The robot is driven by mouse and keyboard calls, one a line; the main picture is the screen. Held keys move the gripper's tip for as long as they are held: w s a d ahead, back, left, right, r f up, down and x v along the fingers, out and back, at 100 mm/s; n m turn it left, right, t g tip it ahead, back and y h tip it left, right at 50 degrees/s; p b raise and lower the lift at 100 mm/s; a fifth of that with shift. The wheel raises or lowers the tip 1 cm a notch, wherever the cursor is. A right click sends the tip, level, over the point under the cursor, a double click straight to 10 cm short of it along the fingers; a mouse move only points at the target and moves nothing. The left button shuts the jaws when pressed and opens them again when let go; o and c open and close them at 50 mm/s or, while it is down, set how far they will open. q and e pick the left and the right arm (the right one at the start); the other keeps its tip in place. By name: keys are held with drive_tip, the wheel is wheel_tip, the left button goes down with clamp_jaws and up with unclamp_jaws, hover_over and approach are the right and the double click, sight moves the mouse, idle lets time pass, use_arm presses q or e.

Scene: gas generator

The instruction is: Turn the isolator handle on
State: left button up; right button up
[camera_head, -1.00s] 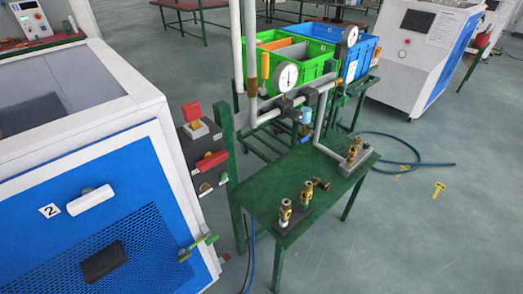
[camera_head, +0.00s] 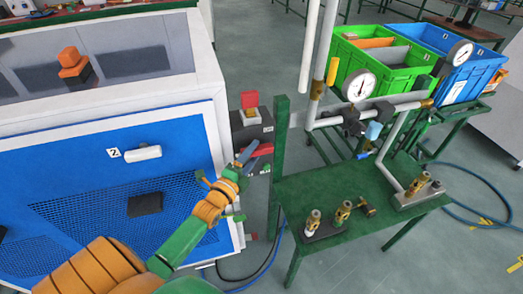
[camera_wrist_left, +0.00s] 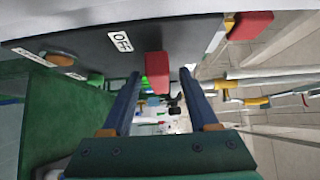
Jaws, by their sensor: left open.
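The red isolator handle (camera_head: 262,149) sits on a dark panel on the side of the blue and white cabinet. In the left wrist view the gripper (camera_wrist_left: 159,74) is open, with gaps on both sides of the handle. My right gripper is not in view.
Pipes and gauges (camera_head: 359,85) rise behind the table.

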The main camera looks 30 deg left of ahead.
use_arm(q)
drive_tip(key=shift+w+d, duration=0.1)
drive_tip(key=shift+w, duration=0.9)
drive_tip(key=shift+s, duration=0.1)
clamp_jaws()
drive_tip(key=shift+f, duration=0.1)
